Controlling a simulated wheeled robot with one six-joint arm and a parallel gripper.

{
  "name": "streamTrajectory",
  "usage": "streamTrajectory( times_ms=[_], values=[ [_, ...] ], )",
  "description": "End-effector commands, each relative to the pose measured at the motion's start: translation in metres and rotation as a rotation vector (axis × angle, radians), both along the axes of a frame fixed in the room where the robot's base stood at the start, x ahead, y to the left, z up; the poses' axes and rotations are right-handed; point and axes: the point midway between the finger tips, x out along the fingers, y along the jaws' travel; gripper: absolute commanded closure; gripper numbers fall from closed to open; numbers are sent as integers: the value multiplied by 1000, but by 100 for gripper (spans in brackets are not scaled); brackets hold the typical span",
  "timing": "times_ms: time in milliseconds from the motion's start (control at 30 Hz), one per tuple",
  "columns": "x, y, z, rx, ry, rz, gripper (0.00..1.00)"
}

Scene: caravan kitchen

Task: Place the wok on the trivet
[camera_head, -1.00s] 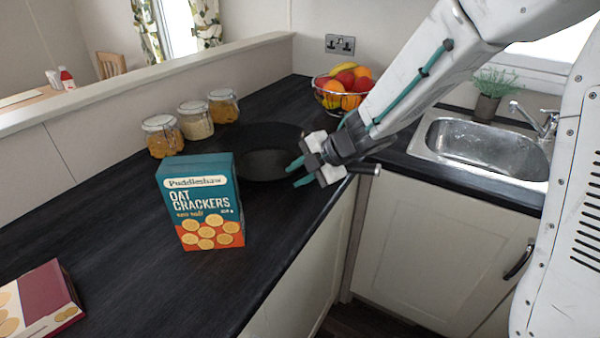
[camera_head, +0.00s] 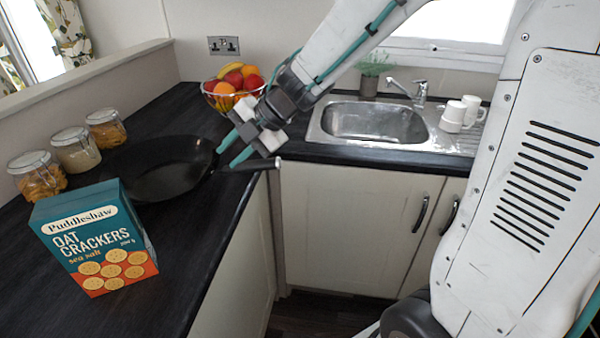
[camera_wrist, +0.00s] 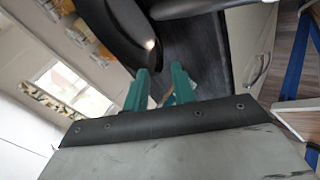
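I do not see the trivet in either view.
An oat crackers box (camera_head: 95,240) stands in front of the wok. Several glass jars (camera_head: 76,150) stand behind it on the left. A fruit bowl (camera_head: 232,88) is at the back corner. The sink (camera_head: 375,122) and white mugs (camera_head: 455,115) are on the right.

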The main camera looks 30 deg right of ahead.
Motion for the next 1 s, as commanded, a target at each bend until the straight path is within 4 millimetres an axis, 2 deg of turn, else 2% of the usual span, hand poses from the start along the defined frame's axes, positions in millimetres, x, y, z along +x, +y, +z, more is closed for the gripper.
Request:
streamTrajectory(
  times_ms=[133,233,333,433,533,600,667,700,800,900,1000],
  values=[
    [12,-5,15,15,-58,-102,74],
    [32,-25,46,48,-159,-330,74],
    [40,-68,83,95,-247,-674,74],
    [22,-121,106,144,-256,-1046,74],
    [-23,-166,107,189,-168,-1400,74],
    [-66,-184,95,212,-46,-1621,74],
    [-106,-189,81,228,95,-1783,74],
    [-132,-186,71,233,200,-1870,74],
    [-192,-167,50,230,469,-2012,74],
    [-235,-142,39,216,696,-2069,74],
    [-260,-125,34,199,839,-2082,74]
  ],
)
